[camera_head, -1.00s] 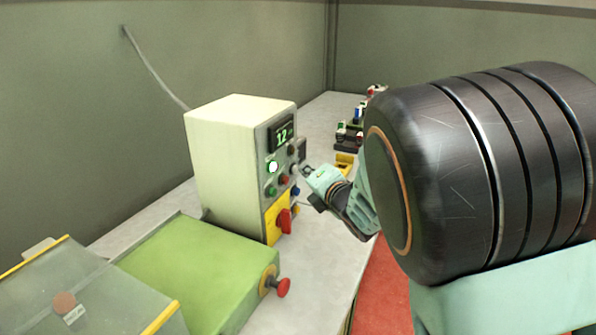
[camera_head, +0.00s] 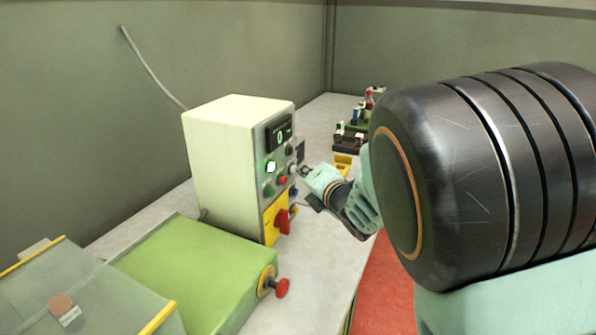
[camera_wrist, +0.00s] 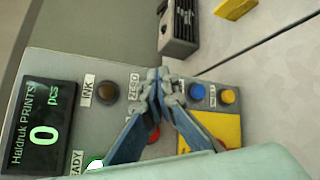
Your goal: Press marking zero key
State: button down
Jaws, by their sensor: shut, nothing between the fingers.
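The pale control cabinet (camera_head: 218,155) stands on the bench, its grey key panel facing right. In the wrist view the display (camera_wrist: 42,130) reads "Haldruk PRINTS 0 pcs". The ZERO label (camera_wrist: 134,87) lies left of my fingertips. The key beside that label is hidden behind my fingers. My gripper (camera_wrist: 162,86) is shut and empty, with its tips over that spot. In the head view my gripper (camera_head: 303,171) is close to the panel; I cannot tell whether it touches the key.
A red rotary switch (camera_head: 283,221) sits lower. A green machine (camera_head: 200,265) stands in front.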

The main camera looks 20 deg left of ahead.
jog(key=shift+s+d, duration=0.1)
jog(key=shift+d, duration=0.5)
jog(key=shift+s+d+b, duration=0.2)
jog(key=shift+d+b, duration=0.2)
jog(key=shift+d, duration=0.85)
jog(key=shift+s+d+b, duration=0.15)
jog(key=shift+d+b, duration=0.2)
jog(key=shift+d, duration=0.9)
